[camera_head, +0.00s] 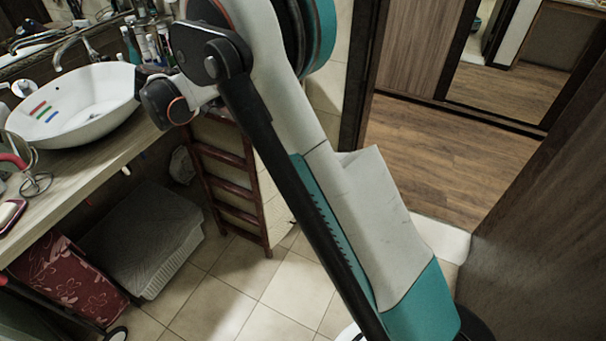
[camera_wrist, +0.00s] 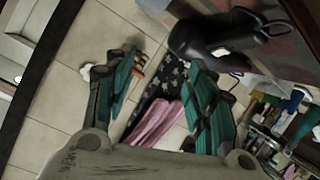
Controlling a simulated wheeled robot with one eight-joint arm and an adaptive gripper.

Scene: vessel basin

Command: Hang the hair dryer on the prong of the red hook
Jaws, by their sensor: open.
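My gripper (camera_wrist: 162,60) is open in the wrist view, with its two teal fingers apart and nothing between them. A black rounded object (camera_wrist: 200,35), which looks like the hair dryer, is at the upper right of the wrist view, beside a dark brown edge. It lies beyond the right finger, outside the jaws; whether it touches anything is unclear. I cannot make out the red hook or its prong for certain in either view. In the head view my arm crosses the middle, and my gripper cannot be made out.
A white vessel basin (camera_head: 95,105) stands on the wooden counter (camera_head: 85,190) at the left. Below are a grey lidded basket (camera_head: 145,235) and a red patterned box (camera_head: 65,280). A reddish wooden rack (camera_head: 228,190) stands beside them. A pink cloth (camera_wrist: 155,122) shows below my fingers.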

